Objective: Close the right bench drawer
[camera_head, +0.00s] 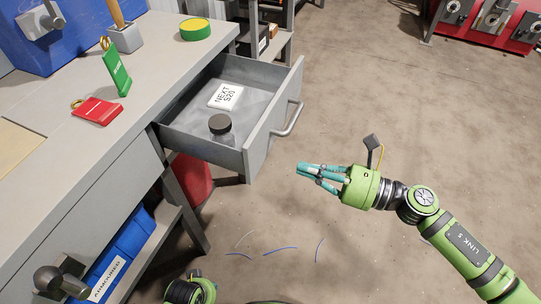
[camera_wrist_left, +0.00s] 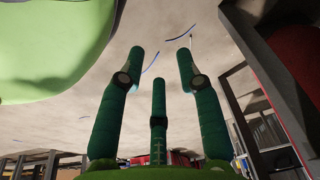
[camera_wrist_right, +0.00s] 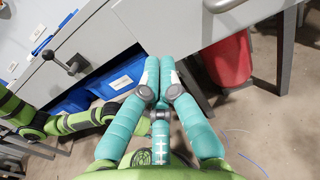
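The right bench drawer (camera_head: 252,135) is pulled well out from the grey workbench (camera_head: 140,85). Its metal bar handle (camera_head: 288,120) is on the front panel. Inside lie a white card reading "NEXT 520" (camera_head: 226,96) and a dark-lidded jar (camera_head: 221,128). My right gripper (camera_head: 303,168) is in front of the drawer, lower right of the handle, apart from it in the head view. Its fingers (camera_wrist_right: 160,65) are together, with nothing seen between them. My left gripper's fingers (camera_wrist_left: 159,55) are spread and empty over the floor; in the head view only part of that arm shows at the bottom.
A red bin (camera_head: 192,180) stands beneath the drawer. A blue bin marked "ARMOURED" (camera_head: 125,250) is on the lower shelf. A red tag (camera_head: 98,110), a green tag (camera_head: 117,72) and a green-yellow roll (camera_head: 195,29) are on the bench. The floor to the right is mostly clear.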

